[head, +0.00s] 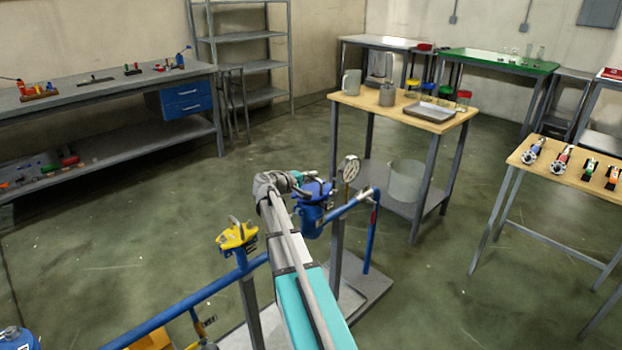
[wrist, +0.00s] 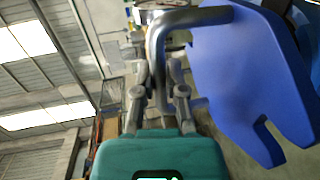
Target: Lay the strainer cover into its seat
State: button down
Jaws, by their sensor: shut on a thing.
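The strainer (head: 311,221) is a blue body on the blue pipe line, just beyond the end of my arm in the head view. The strainer cover, a thick blue plate with a notch in its edge (wrist: 245,80), fills the right of the wrist view, tilted in that picture. A bent grey metal handle (wrist: 157,55) runs from the cover across the front of my gripper (wrist: 160,62). My gripper is shut on this handle. In the head view my gripper (head: 296,181) is at the strainer's top. The seat is hidden, so I cannot tell whether the cover touches it.
A pressure gauge (head: 349,168) stands close right of the strainer. A yellow valve handle (head: 237,236) sits on the blue pipe (head: 185,305) to the left. A wooden-topped table (head: 350,98) with vessels stands behind. Open floor lies left of the pipe line.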

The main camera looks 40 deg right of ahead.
jog(key=shift+f+b, duration=0.8)
jog(key=shift+b, duration=0.05)
dwell(0.9)
jog(key=c, duration=0.6)
grip_release()
jog(key=shift+c, duration=0.2)
